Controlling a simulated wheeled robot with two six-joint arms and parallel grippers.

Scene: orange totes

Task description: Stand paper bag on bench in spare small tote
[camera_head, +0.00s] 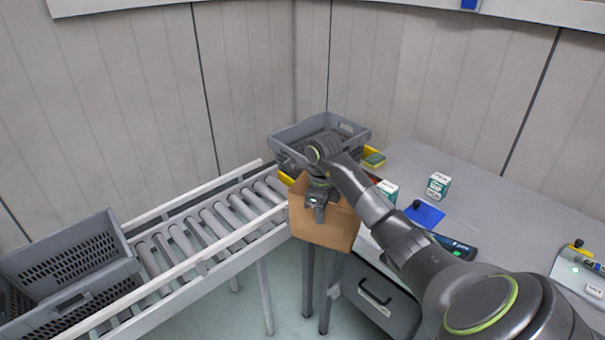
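The brown paper bag (325,232) is upright and slightly tilted, in front of the gap between the roller conveyor and the bench. My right gripper (317,207) comes down over the bag's top and appears shut on its near wall; the fingertips are small in the picture. A grey slatted tote (352,130) stands behind the bag at the bench's left end. My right arm covers part of this tote, and its contents are not clear. My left gripper is not in view.
A roller conveyor (215,228) runs to the left, with grey totes (95,232) at its near end. The bench (500,215) holds small white-green boxes (438,185), a blue card (426,214) and a dark handheld device (458,248). A grey drawer (385,300) hangs below the bench.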

